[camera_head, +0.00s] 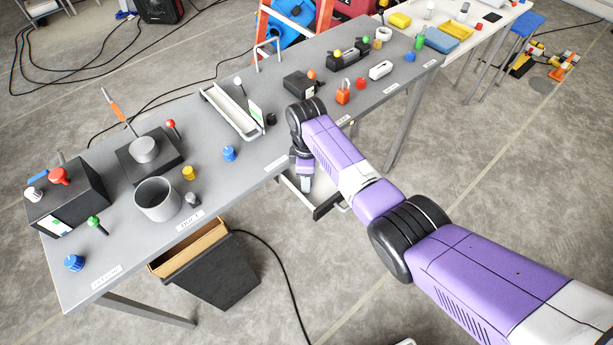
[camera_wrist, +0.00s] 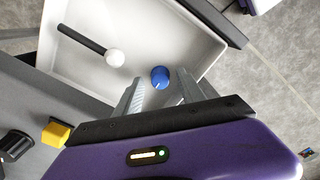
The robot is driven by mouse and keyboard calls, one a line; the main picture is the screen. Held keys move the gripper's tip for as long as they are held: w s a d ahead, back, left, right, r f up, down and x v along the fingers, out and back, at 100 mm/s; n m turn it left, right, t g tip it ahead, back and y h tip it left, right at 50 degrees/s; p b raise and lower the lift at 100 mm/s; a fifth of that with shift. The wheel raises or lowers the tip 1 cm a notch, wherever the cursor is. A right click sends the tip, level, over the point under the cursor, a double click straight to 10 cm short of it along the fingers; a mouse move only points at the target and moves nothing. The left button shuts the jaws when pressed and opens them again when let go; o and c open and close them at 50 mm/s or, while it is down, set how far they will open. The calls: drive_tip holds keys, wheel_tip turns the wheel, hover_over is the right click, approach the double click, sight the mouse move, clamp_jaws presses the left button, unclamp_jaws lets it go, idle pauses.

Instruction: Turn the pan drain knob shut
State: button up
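A white pan (camera_wrist: 75,35) with a raised rim fills much of the wrist view; in the head view it (camera_head: 325,187) shows below the table's front edge, partly hidden by my arm. A round blue knob (camera_wrist: 159,77) is at the pan's near side. A black lever with a white ball end (camera_wrist: 113,57) lies over the pan, left of the blue knob. Which of the two is the drain knob I cannot tell. My gripper (camera_wrist: 160,76) is open, its fingers apart on either side of the blue knob in view, with gaps to both. Whether the fingertips reach its height is unclear.
The grey table (camera_head: 250,178) carries several knobs and boxes. In the wrist view a yellow block (camera_wrist: 55,133) and a black knob (camera_wrist: 15,145) are at lower left. Open floor lies in front.

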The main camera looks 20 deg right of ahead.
wheel_tip(320, 180, up, 8)
drive_tip(key=shift+f, duration=0.1)
idle(0.6)
idle(0.3)
